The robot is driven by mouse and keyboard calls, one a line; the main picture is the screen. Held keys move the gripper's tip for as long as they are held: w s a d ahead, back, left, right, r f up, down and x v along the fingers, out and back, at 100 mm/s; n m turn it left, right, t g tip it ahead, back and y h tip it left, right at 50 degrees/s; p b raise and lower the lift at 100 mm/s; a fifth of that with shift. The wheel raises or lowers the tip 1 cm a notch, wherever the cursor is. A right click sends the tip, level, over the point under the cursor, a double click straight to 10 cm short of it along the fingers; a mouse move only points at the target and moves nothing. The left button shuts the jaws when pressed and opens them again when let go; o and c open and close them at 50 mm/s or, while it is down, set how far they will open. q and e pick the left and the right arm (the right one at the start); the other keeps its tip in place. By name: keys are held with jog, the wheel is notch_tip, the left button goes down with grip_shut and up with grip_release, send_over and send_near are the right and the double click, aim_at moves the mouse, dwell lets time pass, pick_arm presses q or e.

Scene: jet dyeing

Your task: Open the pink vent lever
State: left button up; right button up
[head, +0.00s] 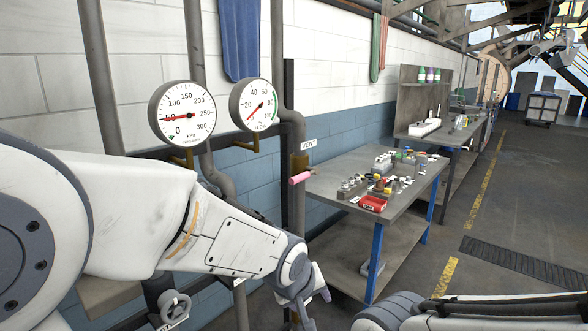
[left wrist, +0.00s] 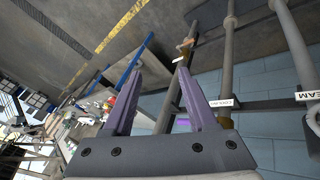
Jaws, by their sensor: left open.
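The pink vent lever (head: 300,178) sticks out from a brass fitting on the pipework, below the white VENT label (head: 308,144) in the head view. It points out toward the left front. My left gripper (head: 312,301) is lower than the lever, near the bottom of the head view, and apart from it. In the left wrist view the left gripper (left wrist: 160,71) has its two purple fingers spread with nothing held between them. I cannot make out the pink lever for certain in that view. My right gripper is out of frame.
Two gauges (head: 181,115) (head: 254,104) sit on the wall left of the lever. Pipes (left wrist: 229,55) run close to the left gripper. The floor aisle at right is open.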

pick_arm(q)
jog(key=w+a+r+n+t+p, duration=0.25)
jog(key=w+r+n, duration=0.2)
jog(key=w, duration=0.45)
jog(key=w+a+r+n+t+p, duration=0.1)
jog(key=w+r+n+t+p, duration=0.3)
jog(key=w, duration=0.6)
jog(key=n+t+h, duration=0.2)
jog(key=n+t, duration=0.1)
jog(key=n, duration=0.6)
send_near(299, 178)
jog(key=w, duration=0.2)
jog(key=shift+m, duration=0.25)
jog(key=p+x, duration=0.1)
jog(key=x, duration=0.2)
jog(key=p+x, duration=0.1)
jog(key=x, duration=0.2)
jog(key=p+x, duration=0.2)
jog(key=x, duration=0.2)
jog(key=shift+s+f, duration=0.1)
jog(key=shift+f, duration=0.25)
grip_shut()
